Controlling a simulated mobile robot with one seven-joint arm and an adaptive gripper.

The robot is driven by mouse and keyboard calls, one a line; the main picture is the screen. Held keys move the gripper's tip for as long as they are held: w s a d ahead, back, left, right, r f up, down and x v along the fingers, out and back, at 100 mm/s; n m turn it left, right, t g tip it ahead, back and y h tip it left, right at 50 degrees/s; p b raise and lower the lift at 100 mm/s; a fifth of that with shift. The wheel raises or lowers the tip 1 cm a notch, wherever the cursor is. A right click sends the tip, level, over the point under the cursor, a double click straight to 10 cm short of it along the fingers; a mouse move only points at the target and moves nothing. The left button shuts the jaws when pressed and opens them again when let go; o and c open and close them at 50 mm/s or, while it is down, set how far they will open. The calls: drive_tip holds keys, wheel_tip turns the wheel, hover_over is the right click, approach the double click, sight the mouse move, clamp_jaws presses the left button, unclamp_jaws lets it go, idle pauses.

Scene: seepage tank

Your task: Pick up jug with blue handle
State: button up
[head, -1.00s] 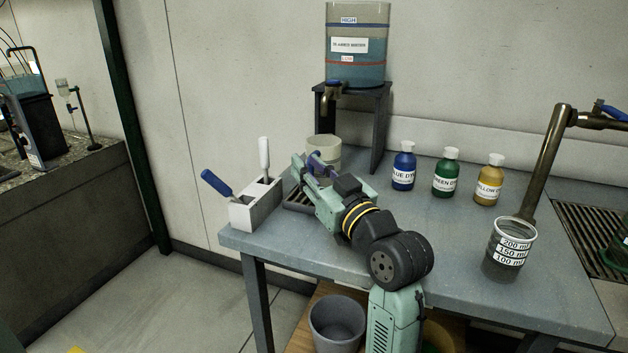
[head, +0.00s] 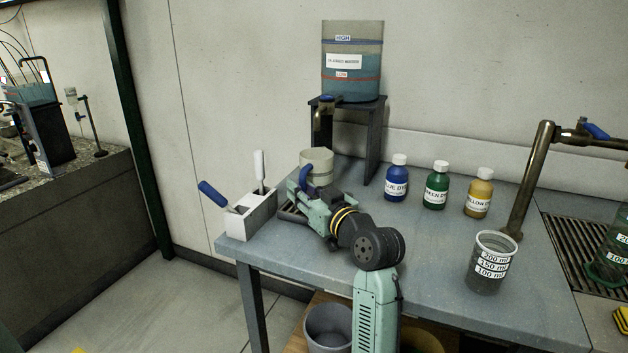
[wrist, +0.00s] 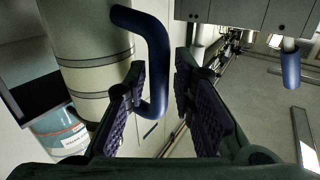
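The cream jug (head: 317,158) stands at the back left of the table, just in front of and below the tank's tap. Its blue handle (head: 306,178) faces my gripper (head: 305,190). In the wrist view the jug (wrist: 88,45) fills the upper left, and its curved blue handle (wrist: 160,50) comes down in front of it. My gripper's purple fingers (wrist: 165,85) are apart, and the lower handle shows between them, close to the left finger. I cannot tell if it touches. The jug's base is hidden by my arm in the head view.
A white holder (head: 258,215) with a blue-handled and a white-handled tool stands left of my gripper. The tank (head: 352,88) rests on a dark stand (head: 374,140) behind. Several dye bottles (head: 436,188) and a clear beaker (head: 490,265) stand to the right.

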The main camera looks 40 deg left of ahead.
drive_tip(key=shift+w+a, duration=0.15)
drive_tip(key=shift+a, duration=0.05)
drive_tip(key=shift+c, duration=0.5)
clamp_jaws()
